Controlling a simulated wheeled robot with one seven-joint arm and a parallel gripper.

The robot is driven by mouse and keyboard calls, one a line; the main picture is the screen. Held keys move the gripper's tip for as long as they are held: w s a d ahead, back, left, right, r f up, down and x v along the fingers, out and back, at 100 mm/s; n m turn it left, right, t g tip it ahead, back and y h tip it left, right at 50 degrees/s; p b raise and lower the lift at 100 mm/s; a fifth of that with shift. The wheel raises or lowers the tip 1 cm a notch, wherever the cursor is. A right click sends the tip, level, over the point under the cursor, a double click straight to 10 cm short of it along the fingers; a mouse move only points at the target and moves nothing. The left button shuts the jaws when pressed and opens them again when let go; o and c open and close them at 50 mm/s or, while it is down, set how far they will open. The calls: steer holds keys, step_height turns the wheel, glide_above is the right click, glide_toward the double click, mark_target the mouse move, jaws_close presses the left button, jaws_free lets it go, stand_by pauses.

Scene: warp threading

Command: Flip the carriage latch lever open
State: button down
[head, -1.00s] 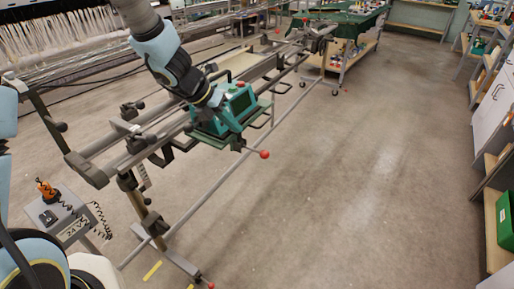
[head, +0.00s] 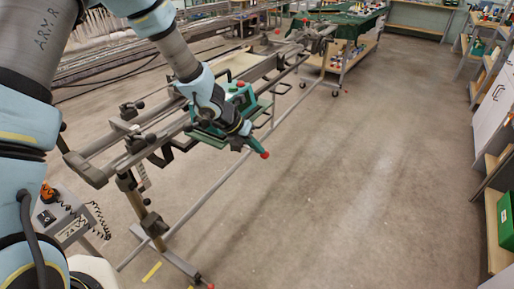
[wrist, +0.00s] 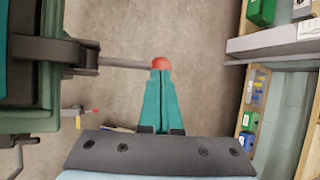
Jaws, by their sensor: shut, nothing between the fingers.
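The carriage (head: 238,92) is a teal box riding on the rails of the frame. Its latch lever is a thin grey rod (wrist: 122,63) with a red ball knob (head: 265,155), sticking out sideways from a dark bracket (wrist: 55,50) in the wrist view. My gripper (head: 258,147) has its teal fingers shut and empty, with the tips right at the knob. In the wrist view the fingertips (wrist: 161,72) overlap the near side of the red knob (wrist: 160,62); I cannot tell whether they touch. The head view hides most of the rod behind my gripper.
Long grey rails (head: 215,185) run diagonally along the frame. A grey control box (head: 72,215) stands at lower left. Shelves with a green bin (head: 505,215) line the right side. The floor (head: 370,180) to the right of the frame is clear.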

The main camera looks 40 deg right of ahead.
steer(key=shift+f+b, duration=0.15)
steer(key=shift+b, duration=0.2)
step_height(320, 180, down, 7)
steer(key=m+t+y+b, duration=0.2)
steer(key=t+b, duration=0.4)
steer(key=b, duration=1.1)
steer(key=shift+t+y+b, duration=0.3)
steer(key=shift+t, duration=0.1)
steer(key=shift+a, duration=0.1)
steer(key=s+p+v, duration=0.1)
steer(key=p+v, duration=0.4)
steer(key=v, duration=0.9)
steer(key=shift+d, duration=0.25)
